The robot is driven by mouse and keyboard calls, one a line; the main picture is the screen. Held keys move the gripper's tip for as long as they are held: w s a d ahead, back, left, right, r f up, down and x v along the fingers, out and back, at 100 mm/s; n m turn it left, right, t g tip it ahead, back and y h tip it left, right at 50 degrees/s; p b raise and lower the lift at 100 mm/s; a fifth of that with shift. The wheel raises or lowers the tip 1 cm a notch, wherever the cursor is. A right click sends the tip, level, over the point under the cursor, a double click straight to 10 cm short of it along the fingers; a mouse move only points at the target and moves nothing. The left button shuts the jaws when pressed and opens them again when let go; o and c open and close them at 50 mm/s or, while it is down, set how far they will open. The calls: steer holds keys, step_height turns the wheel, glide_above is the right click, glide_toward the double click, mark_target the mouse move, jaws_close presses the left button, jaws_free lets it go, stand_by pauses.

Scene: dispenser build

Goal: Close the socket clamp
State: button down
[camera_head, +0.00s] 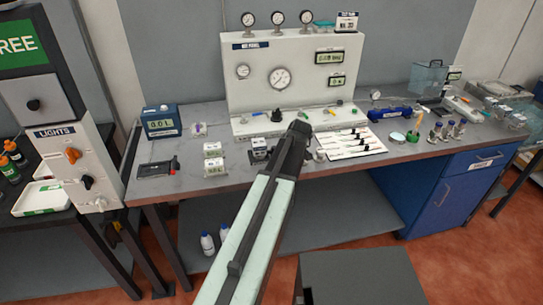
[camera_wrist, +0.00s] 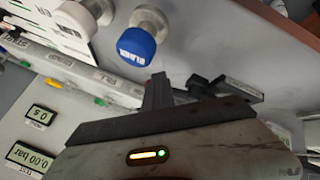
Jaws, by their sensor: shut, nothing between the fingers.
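My gripper (camera_head: 299,128) is over the bench in front of the gauge panel, its fingers hard to make out there. In the wrist view my gripper (camera_wrist: 158,80) shows as dark fingers brought together, empty. Just right of them is a black lever-like part with a flat labelled plate (camera_wrist: 235,89); whether this is the socket clamp, and whether it touches my fingers, I cannot tell. A blue-capped metal fitting (camera_wrist: 137,46) stands just beyond the fingertips, with a white-capped one (camera_wrist: 80,18) beside it. My arm hides part of the bench in the head view.
The gauge panel (camera_head: 282,55) rises behind the bench. A white board with black tools (camera_head: 349,143) lies right of my gripper. Small labelled blocks (camera_head: 214,167) and a blue display box (camera_head: 161,122) stand left. Bare worktop (camera_head: 190,187) shows at front left.

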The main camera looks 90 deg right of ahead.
steer(key=shift+s+r+p, duration=0.35)
steer(key=shift+r+p, duration=0.3)
steer(key=p+v, duration=0.4)
steer(key=v, duration=0.3)
steer(key=shift+w+a+f+p, duration=0.3)
steer(key=shift+p, duration=0.1)
